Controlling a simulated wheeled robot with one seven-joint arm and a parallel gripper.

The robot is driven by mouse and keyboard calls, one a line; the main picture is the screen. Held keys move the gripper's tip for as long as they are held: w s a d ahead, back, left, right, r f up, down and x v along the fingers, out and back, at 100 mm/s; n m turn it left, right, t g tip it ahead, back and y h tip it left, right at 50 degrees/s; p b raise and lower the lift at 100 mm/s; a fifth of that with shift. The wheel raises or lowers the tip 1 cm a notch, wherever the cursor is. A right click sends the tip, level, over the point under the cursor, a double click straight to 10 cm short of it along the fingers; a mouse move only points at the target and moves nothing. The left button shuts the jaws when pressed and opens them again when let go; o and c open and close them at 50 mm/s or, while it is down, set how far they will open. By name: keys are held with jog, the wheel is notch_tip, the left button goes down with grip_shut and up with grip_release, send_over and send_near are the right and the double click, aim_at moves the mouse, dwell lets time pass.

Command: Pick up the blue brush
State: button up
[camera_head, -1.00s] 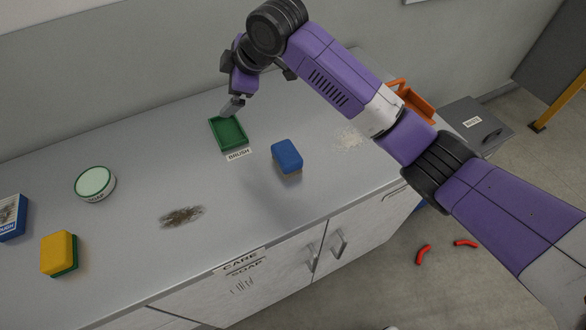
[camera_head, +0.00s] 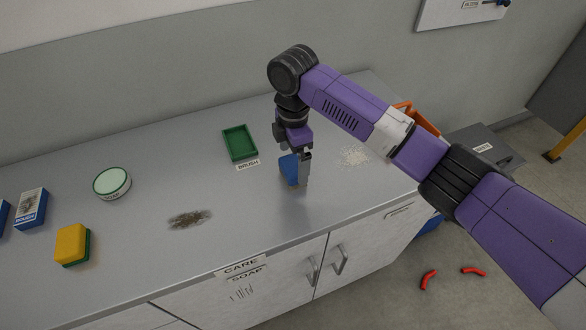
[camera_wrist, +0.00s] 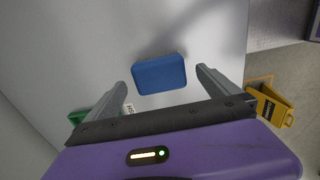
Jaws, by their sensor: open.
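The blue brush (camera_head: 289,168) stands on the grey counter, partly hidden behind my gripper in the head view. In the wrist view the blue brush (camera_wrist: 160,74) shows as a rounded blue block, ahead of and between the two fingers. My gripper (camera_head: 304,178) points down at the brush in the head view. It also shows in the wrist view (camera_wrist: 163,82), with its fingers spread apart on either side of the brush and nothing held. I cannot tell whether a finger touches the brush.
A green tray (camera_head: 239,143) with a BRUSH label lies behind and left of the brush. A round soap tin (camera_head: 112,183), a yellow-green sponge (camera_head: 72,245) and a dark stain (camera_head: 189,219) are to the left. White grains (camera_head: 354,156) lie to the right, near an orange holder (camera_head: 420,122).

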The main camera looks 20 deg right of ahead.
aim_at(293, 165)
jog(key=shift+f, duration=1.5)
jog(key=shift+c, duration=0.2)
jog(key=c, duration=1.4)
jog(key=shift+c, duration=0.2)
jog(key=shift+w+r, duration=0.1)
jog(key=shift+r, duration=0.05)
notch_tip(293, 165, up, 20)
jog(key=shift+b, duration=0.35)
